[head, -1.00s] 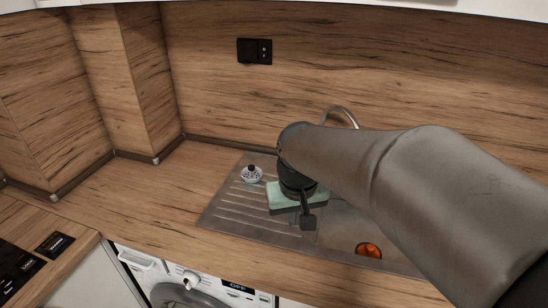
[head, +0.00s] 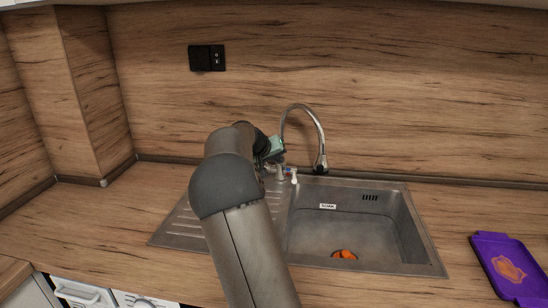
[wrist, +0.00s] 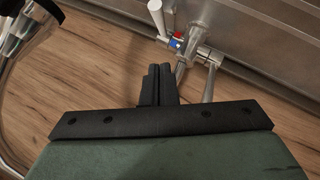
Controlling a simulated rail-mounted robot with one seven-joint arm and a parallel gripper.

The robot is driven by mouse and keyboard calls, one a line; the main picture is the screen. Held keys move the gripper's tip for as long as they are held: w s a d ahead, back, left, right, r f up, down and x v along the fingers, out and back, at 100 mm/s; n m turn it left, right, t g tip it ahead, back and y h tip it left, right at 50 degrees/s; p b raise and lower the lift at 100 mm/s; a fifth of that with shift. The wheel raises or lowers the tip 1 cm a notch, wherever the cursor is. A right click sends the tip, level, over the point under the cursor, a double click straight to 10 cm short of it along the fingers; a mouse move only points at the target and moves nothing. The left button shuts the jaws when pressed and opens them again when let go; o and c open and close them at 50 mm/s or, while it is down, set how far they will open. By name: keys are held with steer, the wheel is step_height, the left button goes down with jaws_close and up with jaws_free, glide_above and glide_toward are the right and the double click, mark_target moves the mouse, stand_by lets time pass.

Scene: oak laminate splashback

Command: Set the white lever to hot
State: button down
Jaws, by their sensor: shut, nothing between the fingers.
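The white lever (head: 294,177) stands at the base of the chrome tap (head: 301,112), behind the sink. In the wrist view the white lever (wrist: 157,14) sticks up from a metal valve body with a red and blue mark (wrist: 177,40) beside it. My gripper (wrist: 157,72) is shut and empty, its dark fingers together. In the wrist view its tips lie below the lever and left of the valve, apparently apart from both. In the head view the green-backed hand is beside the tap, left of the spout, and its fingertips are not clear.
The steel sink (head: 415,225) has a label on its inner wall and an orange item (head: 344,254) at its bottom. A purple tray (head: 505,265) lies on the counter at right. The curved spout (wrist: 22,45) is close at the left in the wrist view.

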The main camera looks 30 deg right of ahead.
mark_target(294, 175)
steer(key=d+f, duration=0.2)
steer(key=d+f+p, duration=0.1)
steer(key=d+f, duration=0.1)
steer(key=f, duration=0.1)
steer(key=shift+w+d+f, duration=0.1)
steer(key=shift+d+f, duration=0.1)
steer(key=shift+f, duration=0.05)
steer(key=shift+d+f, duration=0.15)
steer(key=shift+f, duration=0.35)
steer(key=shift+s, duration=0.2)
